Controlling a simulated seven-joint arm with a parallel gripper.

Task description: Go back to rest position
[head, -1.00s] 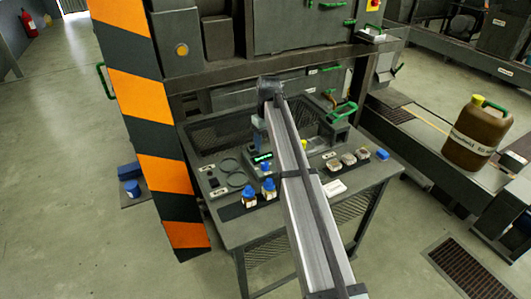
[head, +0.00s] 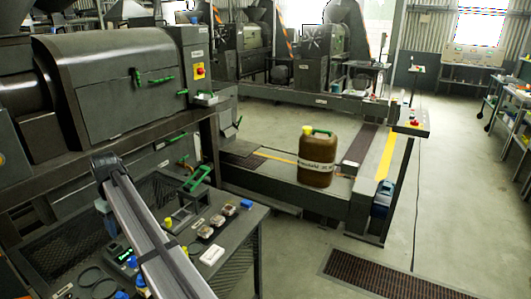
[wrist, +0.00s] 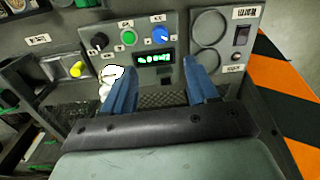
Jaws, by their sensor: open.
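My gripper (wrist: 161,82) is open in the wrist view, its two blue fingers apart with no object held between them. It faces a grey control panel (wrist: 180,62) with a lit green display, a blue knob, a green button and a yellow knob. A white item (wrist: 110,78) shows beside the left finger, partly hidden by it. In the head view my arm reaches over the dark bench (head: 225,233) at lower left; the fingertips are not clearly visible there.
A brown jug (head: 317,158) stands on a machine bed at right. Open floor lies at front right.

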